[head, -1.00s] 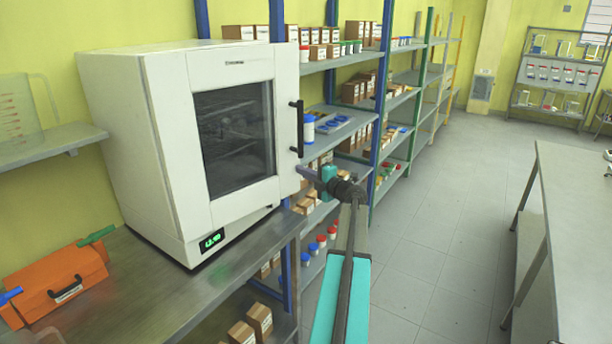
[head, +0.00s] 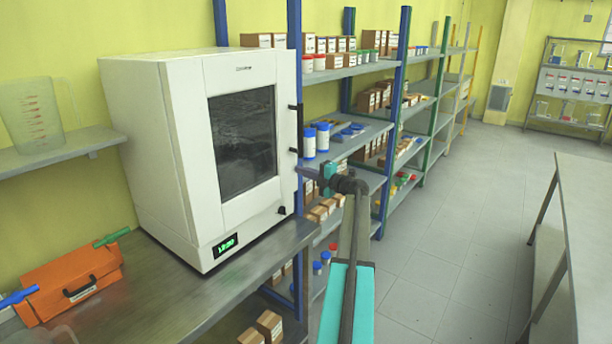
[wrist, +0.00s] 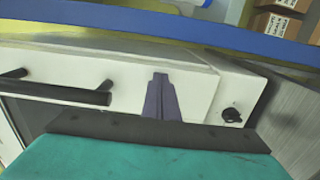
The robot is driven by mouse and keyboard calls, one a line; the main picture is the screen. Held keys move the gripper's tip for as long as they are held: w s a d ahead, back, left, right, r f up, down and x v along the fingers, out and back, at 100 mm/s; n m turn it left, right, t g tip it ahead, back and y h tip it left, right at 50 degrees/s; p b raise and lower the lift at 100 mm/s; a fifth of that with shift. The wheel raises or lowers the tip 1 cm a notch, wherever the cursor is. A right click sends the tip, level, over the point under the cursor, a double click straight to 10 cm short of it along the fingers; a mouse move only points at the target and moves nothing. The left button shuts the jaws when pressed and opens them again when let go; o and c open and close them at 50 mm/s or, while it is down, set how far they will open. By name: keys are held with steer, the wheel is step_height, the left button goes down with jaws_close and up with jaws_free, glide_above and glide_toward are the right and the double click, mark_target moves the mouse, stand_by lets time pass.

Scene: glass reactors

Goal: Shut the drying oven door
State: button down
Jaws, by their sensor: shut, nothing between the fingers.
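The white drying oven (head: 150,150) stands on a metal bench at the left. Its windowed door (head: 240,200) looks closed or almost closed against the body; I cannot tell whether a thin gap remains. The dark door handle (head: 298,130) is upright on the door's right side. My gripper (head: 308,172) is shut and empty, just below the handle at the door's right edge. In the wrist view its purple fingers (wrist: 160,98) lie over the door face, beside the handle (wrist: 60,90). Contact with the door cannot be made out.
A dark knob (wrist: 231,115) sits on the oven front beyond the door edge. Shelves with boxes and bottles (head: 370,130) run behind my arm. An orange case (head: 70,283) lies on the bench. A grey table (head: 590,210) is at the right, with clear floor (head: 450,230) between.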

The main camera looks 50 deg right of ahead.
steer(key=w, duration=0.1)
steer(key=w+y, duration=0.1)
steer(key=shift+w+d+r+n, duration=0.1)
steer(key=shift+w+r+n, duration=0.2)
steer(key=shift+r, duration=0.2)
steer(key=s+f+b, duration=0.1)
steer(key=s+b, duration=0.3)
steer(key=s, duration=1.1)
